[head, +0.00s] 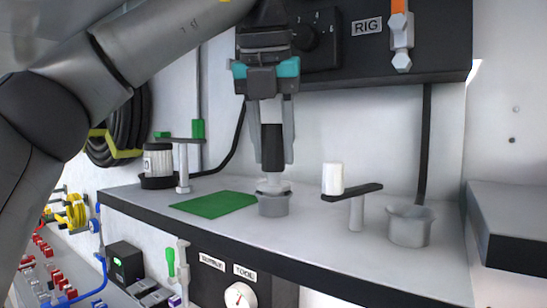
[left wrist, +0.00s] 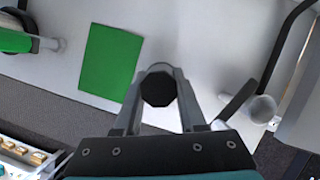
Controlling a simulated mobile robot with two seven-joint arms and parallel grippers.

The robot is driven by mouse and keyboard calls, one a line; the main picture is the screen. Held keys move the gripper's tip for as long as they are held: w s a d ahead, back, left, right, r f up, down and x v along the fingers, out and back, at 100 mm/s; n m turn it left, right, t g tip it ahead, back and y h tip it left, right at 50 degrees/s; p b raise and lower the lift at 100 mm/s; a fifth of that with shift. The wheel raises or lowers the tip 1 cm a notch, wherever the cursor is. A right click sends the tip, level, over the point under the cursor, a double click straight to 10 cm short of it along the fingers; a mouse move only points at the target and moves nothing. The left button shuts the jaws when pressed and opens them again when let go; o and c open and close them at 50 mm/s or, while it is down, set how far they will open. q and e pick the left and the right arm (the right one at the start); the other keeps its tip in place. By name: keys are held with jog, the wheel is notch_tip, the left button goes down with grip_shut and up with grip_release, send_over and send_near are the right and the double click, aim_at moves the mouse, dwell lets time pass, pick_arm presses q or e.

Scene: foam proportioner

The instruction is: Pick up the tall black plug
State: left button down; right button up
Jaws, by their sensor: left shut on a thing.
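The tall black plug (head: 272,147) stands upright between the fingers of my left gripper (head: 274,160). My left gripper points down and is shut on the plug. A small grey cup (head: 273,205) on the shelf is directly below, with a pale piece at its mouth. I cannot tell whether the plug touches it. In the left wrist view the plug's dark, many-sided end (left wrist: 158,88) shows between the two fingers (left wrist: 158,100). My right gripper is not in view.
A green mat (head: 214,205) lies left of the cup on the grey shelf (head: 320,225). A post with a black arm and white cylinder (head: 332,179) stands to the right, beside a larger grey cup (head: 409,226). A black RIG panel (head: 440,50) hangs behind.

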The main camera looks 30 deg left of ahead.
pick_arm(q)
jog(key=shift+r, duration=5)
jog(key=shift+d, duration=0.1)
